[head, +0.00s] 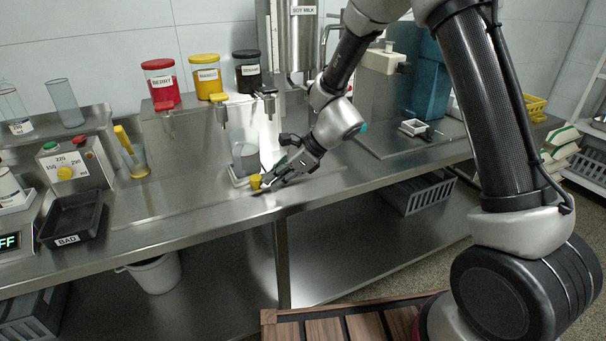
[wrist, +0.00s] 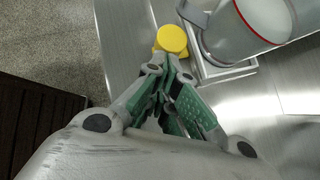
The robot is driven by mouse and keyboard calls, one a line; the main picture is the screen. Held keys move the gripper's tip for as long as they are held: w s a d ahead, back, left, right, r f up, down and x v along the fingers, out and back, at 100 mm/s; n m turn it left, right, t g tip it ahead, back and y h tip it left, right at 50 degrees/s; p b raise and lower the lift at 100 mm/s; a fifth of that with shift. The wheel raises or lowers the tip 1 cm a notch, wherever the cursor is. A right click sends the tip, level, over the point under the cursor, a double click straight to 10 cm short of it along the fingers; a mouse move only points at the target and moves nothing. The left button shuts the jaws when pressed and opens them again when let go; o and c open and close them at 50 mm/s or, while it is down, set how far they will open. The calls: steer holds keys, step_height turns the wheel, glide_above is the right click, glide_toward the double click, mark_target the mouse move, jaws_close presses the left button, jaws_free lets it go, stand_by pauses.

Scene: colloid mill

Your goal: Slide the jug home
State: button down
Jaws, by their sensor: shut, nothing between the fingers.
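The jug (head: 245,158) is a grey see-through vessel on a low metal tray (head: 236,181) on the steel counter, near the machine. In the wrist view the jug (wrist: 243,32) shows a red line near its rim and a grey handle on its left side. The tray (wrist: 222,73) lies under it. My gripper (head: 268,183) is shut and empty, low over the counter just in front of the jug. Its fingertips (wrist: 170,62) are right beside a round yellow knob (wrist: 171,39); I cannot tell whether they touch it. The knob (head: 255,182) stands at the tray's front.
Berry (head: 161,83), yellow (head: 207,76) and black (head: 247,71) canisters stand behind, with spouts below. The soy milk cylinder (head: 303,38) rises at the back. A black tray marked BAD (head: 72,218) is at left. The counter between it and the jug is mostly clear.

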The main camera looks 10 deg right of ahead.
steer(key=s+a, duration=0.3)
steer(key=a, duration=0.6)
steer(key=s+a, duration=0.3)
steer(key=a, duration=0.7)
steer(key=s+a, duration=0.3)
steer(key=a, duration=0.7)
steer(key=shift+s+a, duration=0.2)
steer(key=shift+s, duration=0.05)
steer(key=shift+s+a, duration=0.1)
steer(key=shift+a, duration=0.15)
steer(key=shift+r, duration=0.1)
